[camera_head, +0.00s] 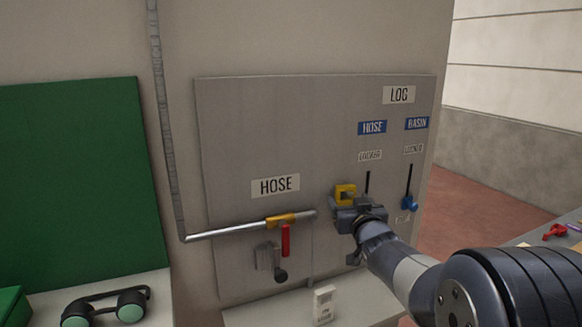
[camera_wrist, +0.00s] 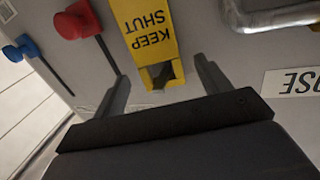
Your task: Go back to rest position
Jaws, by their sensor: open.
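My gripper (camera_head: 352,208) is in front of the grey wall panel (camera_head: 235,130), at its lower right. In the wrist view its two fingers (camera_wrist: 161,72) stand apart. A yellow "KEEP SHUT" tag (camera_wrist: 143,28) with a square opening at its end shows beyond and between them. I cannot tell whether the fingers touch it. The yellow piece (camera_head: 345,189) also shows just above my gripper in the head view. My arm reaches in from the lower right.
A pipe (camera_head: 225,232) with a red handle (camera_head: 285,240) runs left of my gripper. A blue knob (camera_head: 409,203) is close on the right; a red knob (camera_wrist: 76,20) shows in the wrist view. A white box (camera_head: 324,304) stands on the ledge below. A side table carries a red item (camera_head: 555,231).

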